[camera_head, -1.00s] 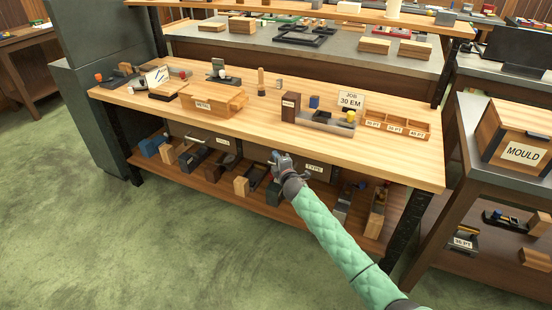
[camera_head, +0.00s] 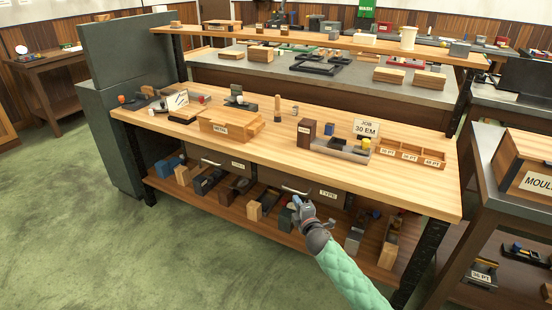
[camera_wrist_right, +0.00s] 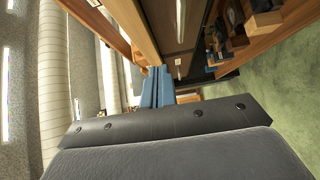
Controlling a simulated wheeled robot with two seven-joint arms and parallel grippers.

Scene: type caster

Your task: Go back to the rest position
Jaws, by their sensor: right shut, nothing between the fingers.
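My right gripper (camera_head: 299,205) is shut and empty at the end of my green-sleeved arm. In the head view it is in front of the workbench, below the top and near the TYPE drawer and lower shelf. In the right wrist view its blue fingers (camera_wrist_right: 157,88) are together with nothing between them. Whether it touches the bench cannot be told. My left gripper is not in view.
A MOULD box (camera_head: 525,165) stands right. Green floor (camera_head: 120,250) is clear at left.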

